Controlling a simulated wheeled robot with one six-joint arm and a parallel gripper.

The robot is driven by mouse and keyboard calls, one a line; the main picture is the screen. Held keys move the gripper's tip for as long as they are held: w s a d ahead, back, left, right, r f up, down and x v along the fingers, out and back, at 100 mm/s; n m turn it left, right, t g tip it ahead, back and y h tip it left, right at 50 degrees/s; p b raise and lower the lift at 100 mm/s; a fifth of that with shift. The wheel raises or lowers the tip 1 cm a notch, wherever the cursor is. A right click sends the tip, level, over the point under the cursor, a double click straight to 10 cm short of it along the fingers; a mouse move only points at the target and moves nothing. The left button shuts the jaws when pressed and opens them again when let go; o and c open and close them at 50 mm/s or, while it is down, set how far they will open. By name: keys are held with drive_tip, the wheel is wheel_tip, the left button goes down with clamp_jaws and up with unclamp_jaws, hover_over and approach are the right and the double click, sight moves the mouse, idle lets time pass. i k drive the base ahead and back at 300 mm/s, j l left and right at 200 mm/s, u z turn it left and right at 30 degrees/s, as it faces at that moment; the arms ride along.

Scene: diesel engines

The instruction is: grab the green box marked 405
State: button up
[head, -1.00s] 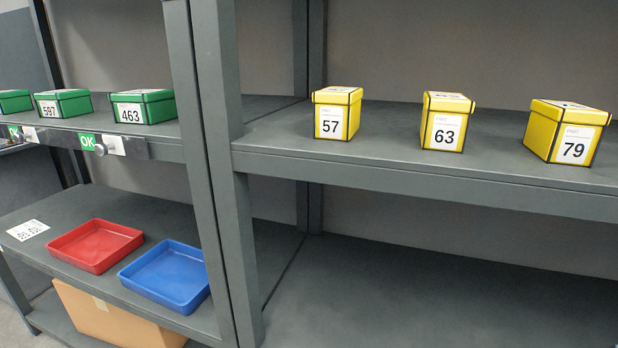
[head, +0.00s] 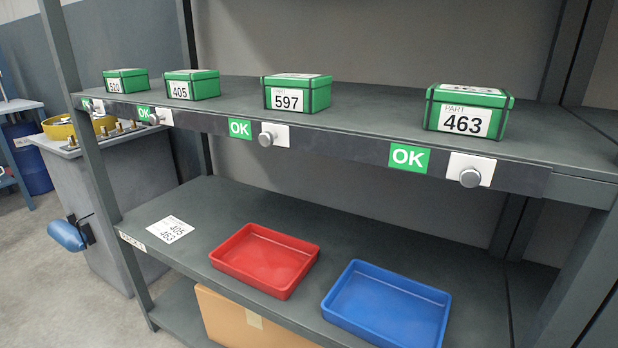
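The green box marked 405 (head: 193,85) stands upright on the upper shelf (head: 360,105), second from the left in a row of green boxes. Its white label faces me. The green box marked 597 (head: 297,94) stands to its right, and the green box marked 463 (head: 468,111) stands furthest right. Another green box (head: 126,81) is at the far left; its label seems to read 500 but is small. My gripper is not in view.
OK signs (head: 408,158) and round knobs (head: 470,178) line the shelf's front edge. Below are a red tray (head: 265,261), a blue tray (head: 386,305) and a printed sheet (head: 170,230). A cardboard box (head: 235,322) sits underneath. A shelf post (head: 585,270) is at right.

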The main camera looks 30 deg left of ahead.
sight(194, 85)
drive_tip(key=j, duration=0.55)
drive_tip(key=j+u, duration=0.1)
drive_tip(key=j, duration=0.45)
drive_tip(key=i+j, duration=0.1)
drive_tip(key=j, duration=0.45)
drive_tip(key=j+u, duration=0.1)
drive_tip(key=j, duration=0.45)
drive_tip(key=i+j, duration=0.15)
drive_tip(key=j, duration=0.35)
drive_tip(key=j+u, duration=0.1)
drive_tip(key=j, duration=0.45)
drive_tip(key=i+j+u, duration=0.1)
drive_tip(key=j, duration=0.45)
drive_tip(key=i+j, duration=0.15)
drive_tip(key=j, duration=0.35)
drive_tip(key=k+l+z, duration=0.25)
drive_tip(key=l, duration=0.2)
drive_tip(key=l+z, duration=0.2)
drive_tip(key=l, duration=0.25)
